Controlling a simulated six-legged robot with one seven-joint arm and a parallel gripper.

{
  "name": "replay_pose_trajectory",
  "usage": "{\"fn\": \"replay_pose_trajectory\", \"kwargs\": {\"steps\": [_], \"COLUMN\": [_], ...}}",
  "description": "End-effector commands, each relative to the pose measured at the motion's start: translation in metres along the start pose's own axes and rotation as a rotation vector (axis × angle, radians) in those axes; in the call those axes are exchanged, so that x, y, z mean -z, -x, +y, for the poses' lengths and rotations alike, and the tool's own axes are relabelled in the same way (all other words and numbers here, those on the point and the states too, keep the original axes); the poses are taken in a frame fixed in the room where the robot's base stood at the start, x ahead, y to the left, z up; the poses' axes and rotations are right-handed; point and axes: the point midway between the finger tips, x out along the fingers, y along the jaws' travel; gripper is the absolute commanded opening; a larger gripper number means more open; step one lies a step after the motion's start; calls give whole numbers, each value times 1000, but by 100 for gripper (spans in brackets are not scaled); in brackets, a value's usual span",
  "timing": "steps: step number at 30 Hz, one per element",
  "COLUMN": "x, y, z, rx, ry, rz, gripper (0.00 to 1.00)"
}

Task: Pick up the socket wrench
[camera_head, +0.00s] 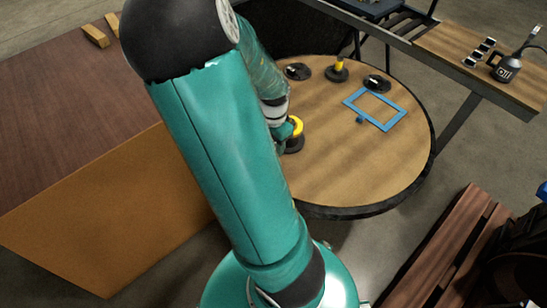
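I cannot pick out a socket wrench for certain in this view. My arm crosses the middle of the picture and reaches over the round wooden table (335,175). The end of my arm, with my gripper (284,133), is small and mostly hidden behind my own arm links. It is beside a yellow and black object (295,143) near the table's left part. I cannot tell whether they touch, or whether the fingers are open or shut. A similar yellow and black piece (337,71) stands farther back, between two dark round pieces (298,71) (377,83).
A blue rectangular frame (390,124) lies on the round table's right side. A wooden bench (440,52) at the upper right holds a black mug (507,72) and several small metal pieces (480,52). A large brown box (75,115) stands left. The round table's front is clear.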

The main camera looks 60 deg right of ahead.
Motion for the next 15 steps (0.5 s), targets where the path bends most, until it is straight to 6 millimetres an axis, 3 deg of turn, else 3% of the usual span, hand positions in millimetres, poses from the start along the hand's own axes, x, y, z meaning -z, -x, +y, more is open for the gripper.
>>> {"fn": "replay_pose_trajectory", "kwargs": {"steps": [3, 10, 15], "x": [0, 0, 0], "y": [-11, -12, -12], "z": [1, 0, 0], "rx": [-1, 1, 1], "ry": [-1, 0, 0], "rz": [1, 0, 0], "gripper": [44, 44, 12]}}
